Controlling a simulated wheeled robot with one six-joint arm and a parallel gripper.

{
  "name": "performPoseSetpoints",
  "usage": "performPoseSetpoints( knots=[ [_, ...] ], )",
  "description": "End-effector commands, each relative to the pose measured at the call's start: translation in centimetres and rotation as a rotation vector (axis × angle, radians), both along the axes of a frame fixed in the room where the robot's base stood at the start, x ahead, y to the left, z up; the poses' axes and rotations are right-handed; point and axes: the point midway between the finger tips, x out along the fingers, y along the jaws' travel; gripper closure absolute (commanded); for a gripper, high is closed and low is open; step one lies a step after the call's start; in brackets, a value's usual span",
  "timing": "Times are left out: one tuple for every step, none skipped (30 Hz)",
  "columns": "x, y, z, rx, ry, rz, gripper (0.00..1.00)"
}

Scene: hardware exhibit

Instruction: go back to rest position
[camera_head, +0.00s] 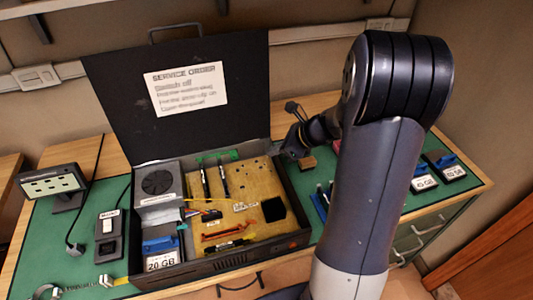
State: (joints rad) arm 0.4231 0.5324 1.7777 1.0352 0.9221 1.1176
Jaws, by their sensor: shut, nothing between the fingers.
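My arm rises at the right of the head view, and its end reaches back and left behind the raised joint. My gripper (292,146) is small and dark, by the right rear corner of the open computer case (298,200). It is shut and empty, and its fingertips are hard to make out. The case's black lid (120,110) stands upright with a white service order sheet (186,88) on it. Inside the case are a fan unit (157,182), a 20 GB drive (161,254), a yellow-brown board (240,180) and coloured cables.
A small monitor (51,184) and a switch box (110,235) stand left of the case on the green mat (45,245). Drives labelled 40 GB (423,182) and 80 GB or similar (452,171) lie right of my arm. My arm hides part of the bench.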

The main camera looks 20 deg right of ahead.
Motion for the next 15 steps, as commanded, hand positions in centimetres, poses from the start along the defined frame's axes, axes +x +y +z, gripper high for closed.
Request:
performPoseSetpoints(
  knots=[
    [-0.12,-0.17,0.2,0.0,-0.001,-0.001,1.0],
    [-0.17,-0.22,0.28,0.0,-0.001,-0.001,1.0],
    [-0.21,-0.27,0.34,0.0,-0.001,-0.001,1.0],
    [-0.22,-0.28,0.36,0.0,-0.001,-0.001,1.0],
    [-0.23,-0.29,0.38,0.0,0.0,-0.001,1.0],
    [-0.23,-0.29,0.37,0.0,0.0,-0.001,1.0],
    [-0.23,-0.29,0.37,0.0,0.0,-0.001,1.0],
    [-0.22,-0.28,0.36,0.0,0.0,-0.001,1.0],
    [-0.22,-0.28,0.36,0.0,0.0,-0.001,1.0],
    [-0.22,-0.28,0.35,0.0,0.0,-0.001,1.0],
    [-0.22,-0.28,0.35,0.0,0.0,-0.001,1.0],
    [-0.21,-0.27,0.34,0.0,0.0,-0.001,1.0],
    [-0.19,-0.24,0.3,0.0,0.001,-0.001,1.0],
    [-0.16,-0.19,0.25,0.0,0.001,-0.001,1.0],
    [-0.08,-0.07,0.11,0.0,0.001,0.001,1.0]
  ],
)
